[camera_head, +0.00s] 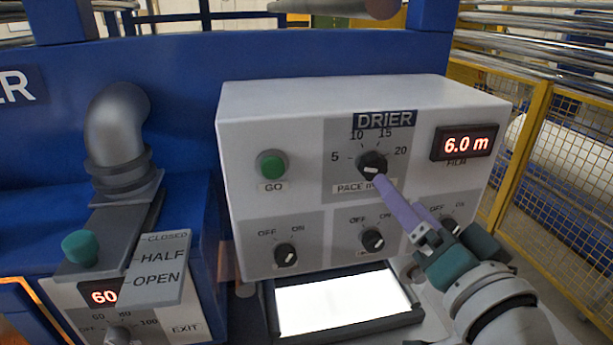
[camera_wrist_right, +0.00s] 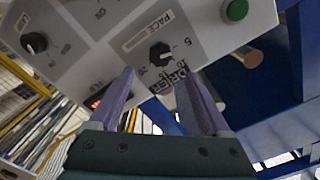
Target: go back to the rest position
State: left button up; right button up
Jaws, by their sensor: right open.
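My right gripper (camera_head: 384,182) reaches in from the lower right to the front of the white DRIER box (camera_head: 290,110). Its purple fingertips show just below and right of the black PACE knob (camera_head: 372,162) and overlap its lower edge in the head view. In the right wrist view the gripper (camera_wrist_right: 157,78) is open and empty. The knob (camera_wrist_right: 160,54) lies beyond the fingertips, roughly in line with the gap between them; contact is not clear. My left gripper is not in view.
The box bears a green GO button (camera_head: 272,164), a display (camera_head: 465,143) reading 6.0 m and several OFF/ON knobs. Below is a bright lit panel (camera_head: 342,301). At left stand a grey pipe (camera_head: 117,125) and a lever plate (camera_head: 158,268). A yellow mesh fence (camera_head: 545,175) is at right.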

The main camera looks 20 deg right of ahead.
jog(key=shift+v, duration=0.8)
jog(key=shift+w, duration=0.1)
